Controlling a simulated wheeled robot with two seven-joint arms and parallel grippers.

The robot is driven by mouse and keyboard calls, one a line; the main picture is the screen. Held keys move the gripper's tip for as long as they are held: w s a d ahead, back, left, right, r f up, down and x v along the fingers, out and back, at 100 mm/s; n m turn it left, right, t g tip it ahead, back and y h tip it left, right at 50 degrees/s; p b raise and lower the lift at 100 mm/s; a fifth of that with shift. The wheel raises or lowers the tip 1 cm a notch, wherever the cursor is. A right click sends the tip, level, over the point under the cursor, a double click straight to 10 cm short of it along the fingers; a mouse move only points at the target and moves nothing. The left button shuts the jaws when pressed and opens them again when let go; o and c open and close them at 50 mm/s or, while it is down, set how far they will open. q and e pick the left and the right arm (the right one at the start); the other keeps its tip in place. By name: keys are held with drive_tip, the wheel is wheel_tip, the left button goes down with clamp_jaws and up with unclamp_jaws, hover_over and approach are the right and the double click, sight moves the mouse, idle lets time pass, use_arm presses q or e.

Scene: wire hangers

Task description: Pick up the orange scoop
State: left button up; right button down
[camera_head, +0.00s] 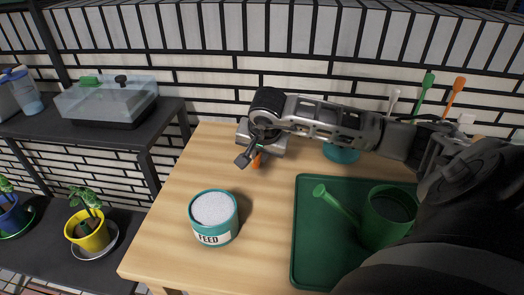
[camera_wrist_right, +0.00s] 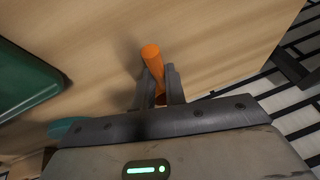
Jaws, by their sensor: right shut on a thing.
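The orange scoop (camera_head: 256,161) shows in the head view only as a small orange piece under my right gripper (camera_head: 249,153), over the back left of the wooden table. In the right wrist view its orange handle (camera_wrist_right: 152,58) sticks out beyond the two dark fingers of my right gripper (camera_wrist_right: 160,88), which are shut on it. The rest of the scoop is hidden by the fingers and gripper body. I cannot tell whether the scoop touches the table. My left gripper is not in view.
A teal FEED tin (camera_head: 213,219) full of white grains stands in front of the gripper. A green tray (camera_head: 300,240) with a green watering can (camera_head: 385,218) lies to the right. A teal object (camera_head: 341,154) stands behind the tray. A black shelf (camera_head: 60,130) is left.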

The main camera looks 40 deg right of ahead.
sight(260, 154)
drive_tip(key=shift+r, duration=0.15)
drive_tip(key=shift+r, duration=0.25)
wheel_tip(260, 154, up, 2)
drive_tip(key=shift+w+r, duration=0.1)
drive_tip(key=shift+r, duration=0.15)
drive_tip(key=s+a+r, duration=0.2)
drive_tip(key=s+r, duration=0.3)
drive_tip(key=s, duration=0.1)
drive_tip(key=s+a+r+b, duration=0.1)
drive_tip(key=s+a+r, duration=0.2)
drive_tip(key=s, duration=0.4)
drive_tip(key=shift+a+r, duration=0.25)
drive_tip(key=shift+r, duration=0.6)
drive_tip(key=shift+s, duration=0.1)
